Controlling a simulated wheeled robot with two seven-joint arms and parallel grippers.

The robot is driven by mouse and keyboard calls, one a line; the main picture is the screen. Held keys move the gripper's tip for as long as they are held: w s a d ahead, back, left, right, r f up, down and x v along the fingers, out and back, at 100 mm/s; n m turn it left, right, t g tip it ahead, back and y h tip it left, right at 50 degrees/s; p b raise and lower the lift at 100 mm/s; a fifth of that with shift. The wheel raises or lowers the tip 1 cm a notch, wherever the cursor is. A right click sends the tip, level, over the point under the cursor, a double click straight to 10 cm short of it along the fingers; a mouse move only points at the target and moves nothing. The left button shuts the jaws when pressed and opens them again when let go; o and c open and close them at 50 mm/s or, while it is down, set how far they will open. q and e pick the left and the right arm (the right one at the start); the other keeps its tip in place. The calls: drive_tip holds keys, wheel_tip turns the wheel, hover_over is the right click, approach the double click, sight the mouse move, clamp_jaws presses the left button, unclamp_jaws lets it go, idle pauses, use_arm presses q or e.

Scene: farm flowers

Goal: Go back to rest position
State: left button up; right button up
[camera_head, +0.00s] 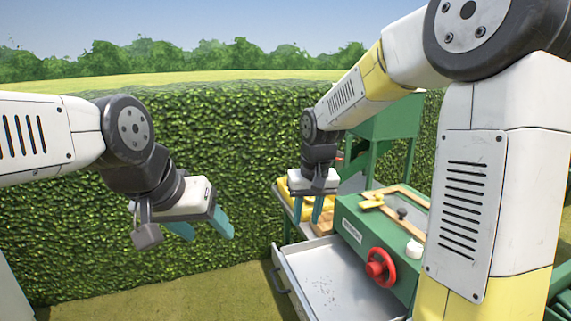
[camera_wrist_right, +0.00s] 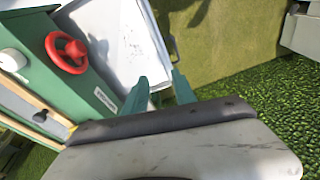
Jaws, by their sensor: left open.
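My left gripper (camera_head: 205,228) hangs in front of the hedge at the left, with its two teal fingers apart and nothing between them. My right gripper (camera_head: 307,210) points down near the left end of the green machine, above the tray side. In the right wrist view its teal fingers (camera_wrist_right: 159,90) stand apart with nothing held between them. The green machine (camera_head: 351,240) carries a red handwheel (camera_head: 380,267), which also shows in the right wrist view (camera_wrist_right: 66,52).
A pale metal tray (camera_head: 330,280) sticks out in front of the machine. Yellow items (camera_head: 320,203) lie behind my right gripper. A green hopper frame (camera_head: 395,120) rises behind. A tall hedge (camera_head: 230,130) closes the back. Grass (camera_head: 200,290) at the lower left is clear.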

drive_tip(key=s+d+r+t, duration=0.1)
drive_tip(key=s+d+r, duration=0.2)
drive_tip(key=s, duration=0.3)
drive_tip(key=s+d+r+m+t, duration=0.1)
drive_tip(key=s+d+r, duration=0.2)
drive_tip(key=s, duration=0.3)
drive_tip(key=s+d+r+t+y, duration=0.1)
drive_tip(key=s+d+r+t, duration=0.1)
drive_tip(key=s, duration=0.4)
drive_tip(key=shift+s+d+r+m, duration=0.3)
drive_tip(key=shift+s+d+r, duration=0.1)
drive_tip(key=shift+d, duration=0.15)
